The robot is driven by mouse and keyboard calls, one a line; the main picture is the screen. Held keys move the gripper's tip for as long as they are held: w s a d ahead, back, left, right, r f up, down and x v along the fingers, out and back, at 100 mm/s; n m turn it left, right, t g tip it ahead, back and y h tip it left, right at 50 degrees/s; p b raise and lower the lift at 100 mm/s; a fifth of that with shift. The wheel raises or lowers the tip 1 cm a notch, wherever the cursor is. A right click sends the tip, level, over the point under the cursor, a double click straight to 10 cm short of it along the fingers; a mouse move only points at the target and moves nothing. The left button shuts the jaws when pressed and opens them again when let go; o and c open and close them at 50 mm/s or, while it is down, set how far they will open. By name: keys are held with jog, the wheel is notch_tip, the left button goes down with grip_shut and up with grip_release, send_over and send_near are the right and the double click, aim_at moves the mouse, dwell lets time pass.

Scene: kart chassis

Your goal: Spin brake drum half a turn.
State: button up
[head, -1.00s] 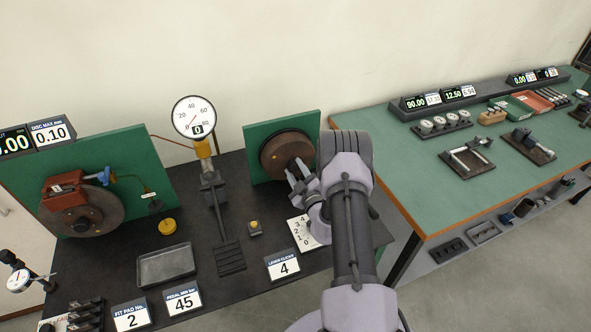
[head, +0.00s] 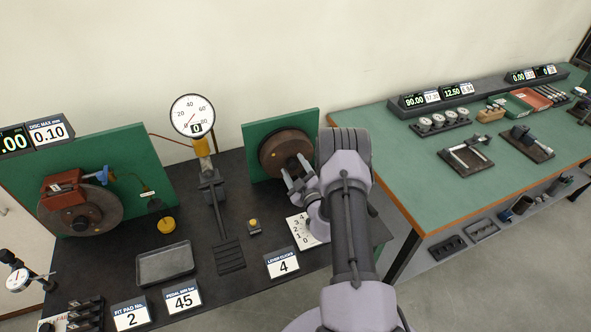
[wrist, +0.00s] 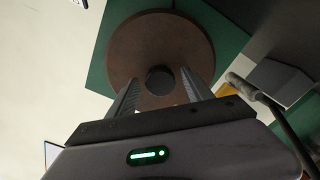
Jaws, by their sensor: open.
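The brake drum (head: 284,152) is a round brown disc mounted upright on a green backing board (head: 254,134) near the middle of the bench. In the wrist view the drum (wrist: 160,45) fills the upper middle, with a dark round hub (wrist: 160,80) at its centre. My gripper (head: 293,176) is in front of the lower part of the drum in the head view. In the wrist view its two ribbed fingers (wrist: 158,88) are apart, one on each side of the hub. I cannot tell whether they touch the drum.
A lever with a pedal (head: 228,255) and a pressure gauge (head: 192,115) stand left of the drum. A numbered card (head: 300,232) lies below my gripper. A second disc with a red caliper (head: 65,187) is far left. A green-topped table (head: 400,165) is on the right.

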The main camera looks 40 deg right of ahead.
jog(key=p+v, duration=0.1)
jog(key=v, duration=1.6)
jog(key=shift+s+p, duration=0.2)
jog(key=shift+p, duration=0.2)
